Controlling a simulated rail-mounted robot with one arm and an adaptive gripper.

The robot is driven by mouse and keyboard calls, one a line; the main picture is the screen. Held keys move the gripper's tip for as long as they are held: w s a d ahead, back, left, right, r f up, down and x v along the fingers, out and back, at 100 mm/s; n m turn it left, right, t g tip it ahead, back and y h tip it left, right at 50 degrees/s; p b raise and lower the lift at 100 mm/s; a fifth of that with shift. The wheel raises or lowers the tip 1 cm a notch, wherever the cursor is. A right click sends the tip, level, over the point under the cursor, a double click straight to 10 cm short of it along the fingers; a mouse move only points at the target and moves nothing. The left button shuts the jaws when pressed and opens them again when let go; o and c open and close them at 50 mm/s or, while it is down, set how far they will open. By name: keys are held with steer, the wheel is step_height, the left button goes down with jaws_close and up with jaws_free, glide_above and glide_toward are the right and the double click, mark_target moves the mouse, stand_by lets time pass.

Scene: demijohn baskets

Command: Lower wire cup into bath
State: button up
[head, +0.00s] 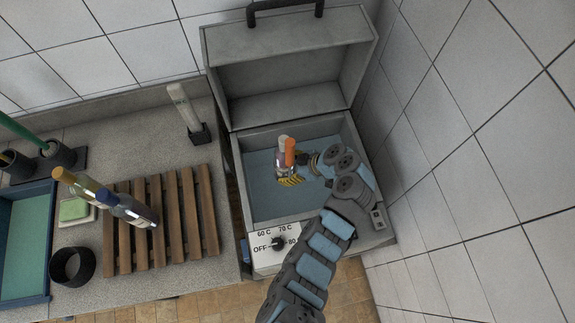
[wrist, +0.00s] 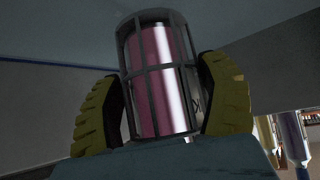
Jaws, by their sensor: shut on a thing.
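The wire cup (wrist: 152,70) is a dark cage around a shiny pink cylinder (wrist: 175,100) in the wrist view. My gripper (wrist: 165,105) is shut on it, with yellow ribbed fingers on both sides. In the head view, my gripper (head: 290,180) is over the grey bath (head: 238,190), roughly above its middle. A shiny vessel (head: 281,162) shows upright at the fingers, with an orange top (head: 290,150) beside it. The bath's blue water (head: 262,205) shows around them. I cannot tell whether the cup touches the water.
The bath's lid (head: 285,60) stands open behind; a dial panel (head: 278,245) is at its front. A tiled wall (head: 450,150) is close on the right. A slatted wooden rack (head: 190,215), capped bottles (head: 120,205), a dark ring (head: 72,267) and a blue tray (head: 48,240) are left.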

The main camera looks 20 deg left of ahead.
step_height(320, 180, down, 9)
steer(key=b, duration=0.2)
steer(key=shift+f+b, duration=0.15)
steer(key=shift+b, duration=0.15)
stand_by(0.7)
steer(key=shift+w+f+b, duration=0.15)
steer(key=shift+f+b, duration=1.1)
steer(key=shift+b, duration=0.1)
stand_by(1.5)
steer(key=shift+r, duration=0.1)
step_height(320, 180, up, 4)
steer(key=shift+f+p, duration=0.1)
steer(key=shift+p, duration=0.25)
stand_by(0.4)
stand_by(0.4)
